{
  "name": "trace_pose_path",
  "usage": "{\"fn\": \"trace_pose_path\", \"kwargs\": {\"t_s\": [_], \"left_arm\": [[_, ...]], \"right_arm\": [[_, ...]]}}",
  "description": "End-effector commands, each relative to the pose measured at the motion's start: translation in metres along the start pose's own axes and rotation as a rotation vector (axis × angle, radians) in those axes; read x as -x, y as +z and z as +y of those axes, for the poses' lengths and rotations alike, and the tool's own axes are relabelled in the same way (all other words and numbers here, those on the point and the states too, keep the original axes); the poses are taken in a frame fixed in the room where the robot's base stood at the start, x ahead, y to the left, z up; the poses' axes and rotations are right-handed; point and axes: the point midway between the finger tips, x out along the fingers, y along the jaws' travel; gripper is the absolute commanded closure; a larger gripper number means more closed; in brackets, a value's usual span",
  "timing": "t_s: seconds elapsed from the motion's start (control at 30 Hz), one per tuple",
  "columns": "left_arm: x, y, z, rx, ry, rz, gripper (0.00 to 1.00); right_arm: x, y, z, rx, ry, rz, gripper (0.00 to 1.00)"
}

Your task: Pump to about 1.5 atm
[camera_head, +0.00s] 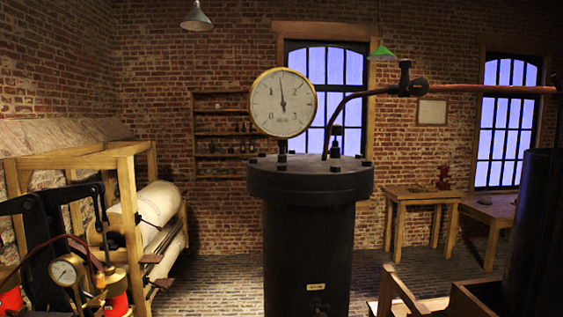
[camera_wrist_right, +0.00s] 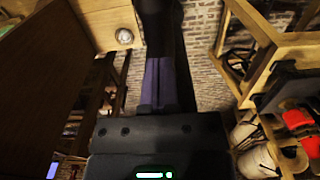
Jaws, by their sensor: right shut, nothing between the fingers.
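The large round gauge (camera_head: 283,103) with a brass rim stands on top of the black cylinder (camera_head: 308,250) in the head view. Its needle points almost straight up, a hair left of vertical, between what look like the marks 1 and 2. A smaller brass gauge (camera_head: 67,270) sits low at the left beside a red cylinder (camera_head: 117,304) and black lever parts. My right gripper (camera_wrist_right: 161,62) shows in the right wrist view, its fingers together and empty. A dark shaft-like shape lies beyond its tips; I cannot tell whether they touch. My left gripper is not in view.
A copper pipe (camera_head: 460,88) with a valve (camera_head: 406,86) runs from the cylinder's lid to the right. A wooden frame with white rolls (camera_head: 158,205) stands at the left. Wooden tables (camera_head: 422,194) stand at the back right. Brick floor shows between them.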

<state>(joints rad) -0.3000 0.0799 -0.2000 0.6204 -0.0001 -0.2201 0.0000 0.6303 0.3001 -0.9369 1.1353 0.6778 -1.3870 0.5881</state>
Motion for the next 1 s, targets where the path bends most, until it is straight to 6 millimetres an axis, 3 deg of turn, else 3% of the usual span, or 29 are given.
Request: {"fn": "trace_pose_path", "kwargs": {"t_s": [0.9,1.0], "left_arm": [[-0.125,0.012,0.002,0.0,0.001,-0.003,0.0],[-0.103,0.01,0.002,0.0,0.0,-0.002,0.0]], "right_arm": [[-0.152,0.001,0.0,-0.001,0.0,-0.002,1.0],[-0.13,0.001,0.0,0.0,0.0,-0.002,1.0]]}}
